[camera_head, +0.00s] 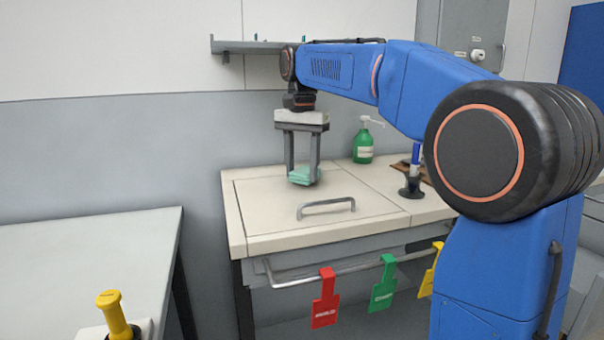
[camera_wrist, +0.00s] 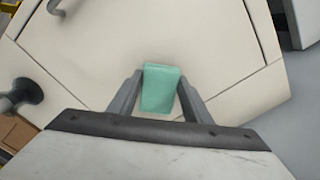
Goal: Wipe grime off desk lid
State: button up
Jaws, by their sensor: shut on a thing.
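The desk lid (camera_head: 265,213) is a cream panel with a grey bar handle (camera_head: 326,207) near its front edge. My gripper (camera_head: 303,180) is over the back middle of the lid, pointing down. It is shut on a folded green cloth (camera_head: 302,176), which sits at or just above the lid; I cannot tell if it touches. In the wrist view the cloth (camera_wrist: 160,88) lies between both fingers, and the lid (camera_wrist: 225,50) around it looks mostly clean. A faint darker patch may show beside the cloth, but I cannot be sure. The lid under the cloth is hidden.
A green pump bottle (camera_head: 363,146) stands at the back right of the desk. A dark stand with a blue item (camera_head: 412,183) is right of the lid. Red (camera_head: 325,300) and green tags (camera_head: 383,285) hang from the front rail. A grey table (camera_head: 90,255) stands left.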

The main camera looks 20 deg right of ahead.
jog(key=shift+r, duration=2.2)
jog(key=shift+r, duration=0.1)
jog(key=shift+r, duration=1.4)
jog(key=shift+s, duration=0.15)
